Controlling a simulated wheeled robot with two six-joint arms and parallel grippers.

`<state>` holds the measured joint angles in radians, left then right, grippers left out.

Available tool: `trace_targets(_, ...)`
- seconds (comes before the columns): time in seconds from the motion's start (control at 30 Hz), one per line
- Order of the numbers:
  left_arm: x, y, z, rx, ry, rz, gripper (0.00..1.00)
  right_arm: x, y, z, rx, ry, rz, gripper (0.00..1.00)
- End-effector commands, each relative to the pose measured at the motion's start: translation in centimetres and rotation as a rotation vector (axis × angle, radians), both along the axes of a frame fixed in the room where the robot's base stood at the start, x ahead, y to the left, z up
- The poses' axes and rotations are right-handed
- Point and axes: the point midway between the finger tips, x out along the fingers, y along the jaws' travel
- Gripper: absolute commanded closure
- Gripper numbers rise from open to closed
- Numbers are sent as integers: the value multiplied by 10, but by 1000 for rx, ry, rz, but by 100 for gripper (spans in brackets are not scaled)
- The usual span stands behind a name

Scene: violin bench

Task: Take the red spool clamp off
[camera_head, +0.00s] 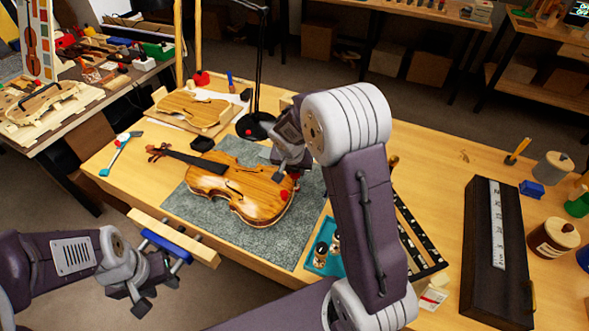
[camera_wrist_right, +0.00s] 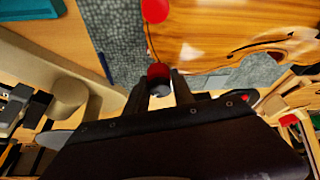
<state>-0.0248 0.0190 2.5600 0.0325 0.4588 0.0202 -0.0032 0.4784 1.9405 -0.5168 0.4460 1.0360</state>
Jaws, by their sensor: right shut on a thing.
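The violin (camera_head: 245,190) lies on a grey mat (camera_head: 225,232), its neck toward the upper left. My right gripper (camera_head: 288,164) is over its lower end. In the right wrist view, my right gripper (camera_wrist_right: 160,92) is shut on a red spool clamp (camera_wrist_right: 158,71), with a grey part below the red top. The clamp is beside the violin's edge; I cannot tell whether it touches the body. Another red spool clamp (camera_wrist_right: 154,10) sits at the violin's edge, and shows in the head view (camera_head: 284,196). My left gripper (camera_head: 156,295) is open and empty, in front of the bench.
A lamp with a black base (camera_head: 255,125) stands behind the violin. A violin-shaped wooden piece (camera_head: 195,108) lies at the back left. A teal tray (camera_head: 325,258) with small jars is at the mat's right. A dark case (camera_head: 490,250) lies at the right.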

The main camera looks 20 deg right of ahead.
Motion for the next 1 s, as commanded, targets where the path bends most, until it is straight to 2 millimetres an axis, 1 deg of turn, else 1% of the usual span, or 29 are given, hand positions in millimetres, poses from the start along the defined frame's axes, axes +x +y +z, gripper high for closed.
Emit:
trace_targets(0.27, 0, 0, 1, 0, 0, 0, 64, 1, -7, 2, -5, -3, -1, 100)
trace_targets(0.87, 0, 0, 1, 0, 0, 0, 64, 1, -10, 1, -3, -2, 1, 100)
trace_targets(1.0, 0, 0, 2, 0, 0, 0, 64, 1, -14, 1, -3, -1, -1, 100)
